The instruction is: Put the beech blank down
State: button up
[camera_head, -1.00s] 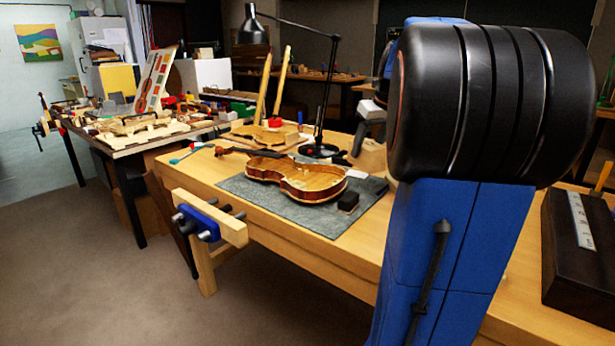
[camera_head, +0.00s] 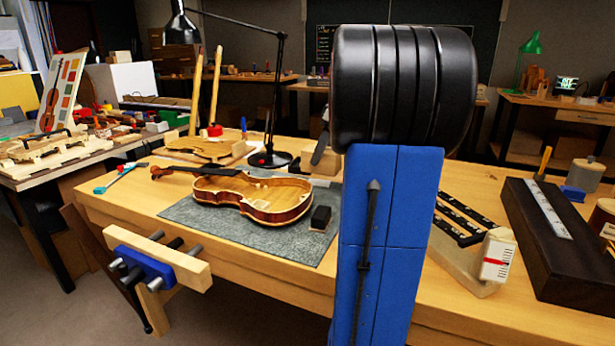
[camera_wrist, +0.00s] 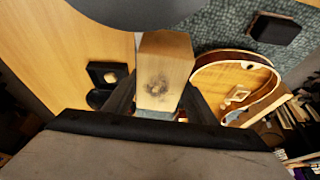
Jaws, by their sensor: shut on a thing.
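The beech blank (camera_wrist: 164,68) is a pale wooden block with a dark knot on its near face. In the wrist view it sits between the two dark fingers of my gripper (camera_wrist: 160,103), which is shut on it. The bench top (camera_wrist: 55,45) shows beyond it to the left, and the grey mat (camera_wrist: 215,22) to the right. I cannot tell whether the blank touches the surface below. In the head view my arm hides most of the gripper, and I cannot make out the blank there for sure.
An open violin body (camera_head: 255,195) lies on the grey mat (camera_head: 215,220) with a small dark block (camera_head: 320,218) beside it. A black desk lamp (camera_head: 268,158) stands behind.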

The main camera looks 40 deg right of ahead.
aim_at(321, 170)
jog(key=shift+f, duration=2.95)
jog(key=shift+f, duration=0.1)
jog(key=o, duration=1.3)
jog(key=v, duration=1.2)
jog(key=shift+s, duration=0.1)
jog(key=shift+a, duration=0.1)
